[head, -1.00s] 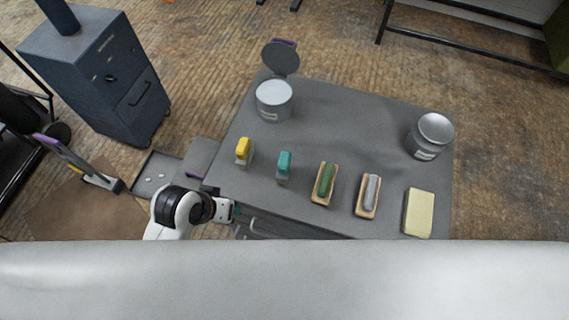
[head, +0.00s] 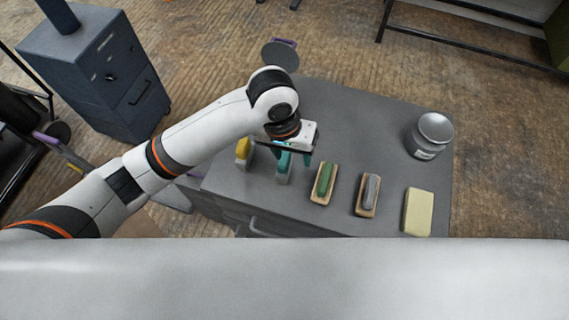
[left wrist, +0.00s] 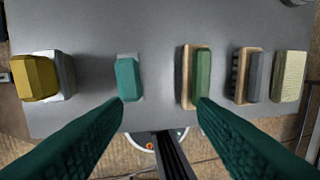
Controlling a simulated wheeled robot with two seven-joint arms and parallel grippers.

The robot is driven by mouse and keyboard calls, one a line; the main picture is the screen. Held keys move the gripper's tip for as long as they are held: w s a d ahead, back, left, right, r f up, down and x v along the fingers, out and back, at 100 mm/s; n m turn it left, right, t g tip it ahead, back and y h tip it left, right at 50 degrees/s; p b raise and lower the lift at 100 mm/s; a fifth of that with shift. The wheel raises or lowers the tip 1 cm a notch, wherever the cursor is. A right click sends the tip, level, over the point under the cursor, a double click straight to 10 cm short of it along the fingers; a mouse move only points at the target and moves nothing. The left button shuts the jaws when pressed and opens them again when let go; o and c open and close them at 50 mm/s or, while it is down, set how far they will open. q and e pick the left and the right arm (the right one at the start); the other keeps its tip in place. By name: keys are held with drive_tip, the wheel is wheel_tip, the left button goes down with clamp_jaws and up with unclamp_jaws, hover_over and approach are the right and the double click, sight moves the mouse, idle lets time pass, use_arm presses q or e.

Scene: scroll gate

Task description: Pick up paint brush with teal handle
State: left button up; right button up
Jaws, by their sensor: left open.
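The paint brush with the teal handle (head: 284,167) stands on the grey table, partly hidden by my left gripper in the head view. In the left wrist view its teal handle (left wrist: 128,78) shows just beyond the tip of the left finger, with a pale grey part at its edge. My left gripper (head: 294,155) is open and empty above the table by the brush. In the left wrist view the gripper (left wrist: 160,102) has its fingers spread, with bare table between the tips. The right gripper is not in view.
A yellow-handled brush (left wrist: 37,77) is left of the teal one. A green brush (head: 325,182), a grey brush (head: 369,193) and a pale yellow block (head: 418,212) lie to the right. A metal can (head: 430,136) stands at the table's right. My arm hides the other can.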

sight(282, 159)
use_arm(q)
drive_tip(key=shift+w+a+r+n+y, duration=0.2)
drive_tip(key=shift+w+a+r+y, duration=0.05)
drive_tip(key=shift+w+a+y, duration=0.3)
drive_tip(key=shift+w+a+r+n+y, duration=0.2)
drive_tip(key=shift+w+a+r+y, duration=0.05)
drive_tip(key=shift+w+a+y, duration=0.25)
drive_tip(key=shift+w+f, duration=0.1)
drive_tip(key=shift+f, duration=0.15)
wheel_tip(282, 159, down, 6)
drive_tip(key=shift+r+p, duration=0.1)
drive_tip(key=shift+p, duration=0.55)
drive_tip(key=shift+w+d+f+p, duration=0.15)
drive_tip(key=shift+f+p, duration=0.25)
drive_tip(key=shift+f, duration=1)
drive_tip(key=shift+s+d+f+p, duration=0.1)
drive_tip(key=shift+f+p, duration=0.3)
drive_tip(key=shift+f, duration=0.95)
drive_tip(key=shift+w, duration=0.1)
drive_tip(key=c, duration=1.1)
